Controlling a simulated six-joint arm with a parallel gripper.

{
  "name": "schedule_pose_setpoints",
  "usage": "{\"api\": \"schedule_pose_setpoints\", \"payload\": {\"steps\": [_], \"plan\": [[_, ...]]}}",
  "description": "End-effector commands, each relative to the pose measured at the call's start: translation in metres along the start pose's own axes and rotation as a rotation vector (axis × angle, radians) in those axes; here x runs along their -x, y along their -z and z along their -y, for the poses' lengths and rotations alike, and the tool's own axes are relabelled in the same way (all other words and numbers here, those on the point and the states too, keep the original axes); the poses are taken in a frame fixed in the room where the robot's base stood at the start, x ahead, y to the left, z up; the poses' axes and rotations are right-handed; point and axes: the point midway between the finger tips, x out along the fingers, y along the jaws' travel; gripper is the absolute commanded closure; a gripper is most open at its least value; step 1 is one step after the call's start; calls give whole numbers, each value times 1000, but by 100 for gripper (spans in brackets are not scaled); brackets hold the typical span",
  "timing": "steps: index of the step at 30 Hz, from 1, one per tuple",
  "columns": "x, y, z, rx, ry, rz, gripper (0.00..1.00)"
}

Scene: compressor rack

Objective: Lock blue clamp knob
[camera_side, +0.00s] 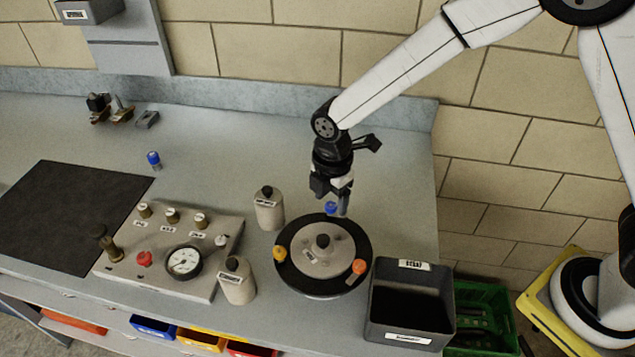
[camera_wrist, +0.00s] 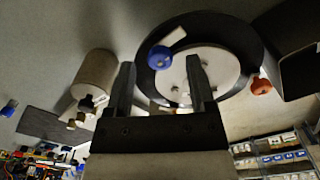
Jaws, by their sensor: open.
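The blue clamp knob (camera_side: 330,208) sits at the back rim of a round black-edged disc (camera_side: 318,287) with a light centre plate. Yellow (camera_side: 279,253) and orange (camera_side: 359,267) clamp knobs sit on the same rim. My gripper (camera_side: 336,205) points down at the back of the disc, right by the blue knob. In the wrist view the blue knob (camera_wrist: 159,57) shows between and beyond the two fingers (camera_wrist: 161,75), nearer the left one. The fingers are apart and hold nothing. I cannot tell the exact height gap between fingers and knob.
Two pale bottles (camera_side: 268,209) (camera_side: 236,281) stand left of the disc. A gauge panel (camera_side: 172,251) lies further left, with a dark mat (camera_side: 70,215) beyond. A black bin (camera_side: 410,306) stands close at the right. Another blue-capped item (camera_side: 154,160) stands at the back left.

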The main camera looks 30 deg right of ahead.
Motion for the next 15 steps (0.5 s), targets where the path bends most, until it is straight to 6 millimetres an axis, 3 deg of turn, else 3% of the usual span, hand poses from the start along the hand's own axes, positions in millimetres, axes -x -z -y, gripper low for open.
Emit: {"api": "schedule_pose_setpoints", "payload": {"steps": [12,13,15], "plan": [[-8,0,0,0,0,0,30],[-8,0,0,0,0,0,33],[-8,0,0,0,0,0,55]]}}
